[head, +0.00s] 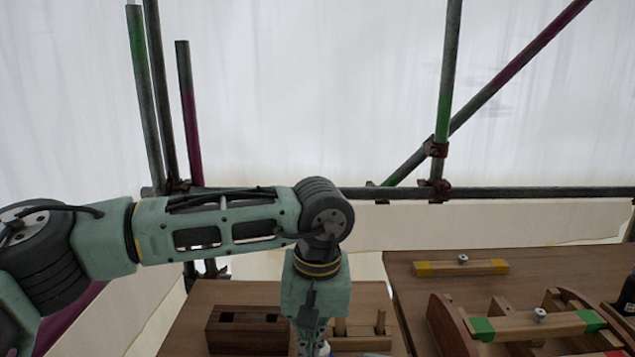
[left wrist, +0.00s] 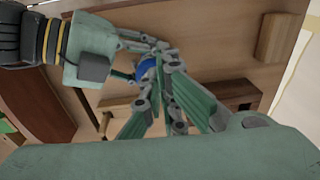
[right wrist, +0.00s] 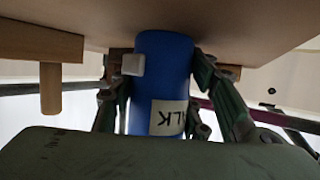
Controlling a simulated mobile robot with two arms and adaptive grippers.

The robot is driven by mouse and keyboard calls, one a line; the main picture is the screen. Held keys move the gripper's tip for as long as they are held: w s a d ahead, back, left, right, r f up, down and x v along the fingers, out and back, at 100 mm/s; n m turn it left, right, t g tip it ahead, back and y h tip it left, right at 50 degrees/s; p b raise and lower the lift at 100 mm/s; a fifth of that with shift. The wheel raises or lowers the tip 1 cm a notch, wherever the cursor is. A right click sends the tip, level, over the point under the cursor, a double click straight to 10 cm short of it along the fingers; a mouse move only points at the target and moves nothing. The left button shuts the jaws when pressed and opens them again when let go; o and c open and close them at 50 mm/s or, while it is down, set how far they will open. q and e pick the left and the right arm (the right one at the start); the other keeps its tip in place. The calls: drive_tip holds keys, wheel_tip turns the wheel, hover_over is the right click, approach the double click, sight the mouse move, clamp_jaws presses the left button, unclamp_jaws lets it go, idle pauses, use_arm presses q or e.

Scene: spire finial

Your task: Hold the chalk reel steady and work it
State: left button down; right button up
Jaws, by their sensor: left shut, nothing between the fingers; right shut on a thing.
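The chalk reel (right wrist: 163,85) is a blue cylinder in the right wrist view, with a white tab on its side and a pale label reading "ALK" upside down. My right gripper (right wrist: 160,72) is shut on it, a finger on each side. The left wrist view shows the reel (left wrist: 146,68) as a small blue patch, mostly hidden by fingers. My left gripper (left wrist: 160,82) is shut and empty close beside it. In the head view my left gripper (head: 312,338) points down at the bottom edge. My right gripper is not visible there.
A dark wooden block with slots (head: 248,322) stands left of my left gripper, and a lighter wooden peg rack (head: 362,340) stands right. The right-hand bench holds a yellow-ended bar (head: 462,267) and a green-marked wooden frame (head: 535,324). Scaffold poles (head: 447,80) stand behind.

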use_arm(q)
wheel_tip(320, 180, up, 3)
drive_tip(key=shift+s+d+r, duration=0.1)
idle(0.4)
use_arm(e)
drive_tip(key=o, duration=1.3)
drive_tip(key=shift+d, duration=0.1)
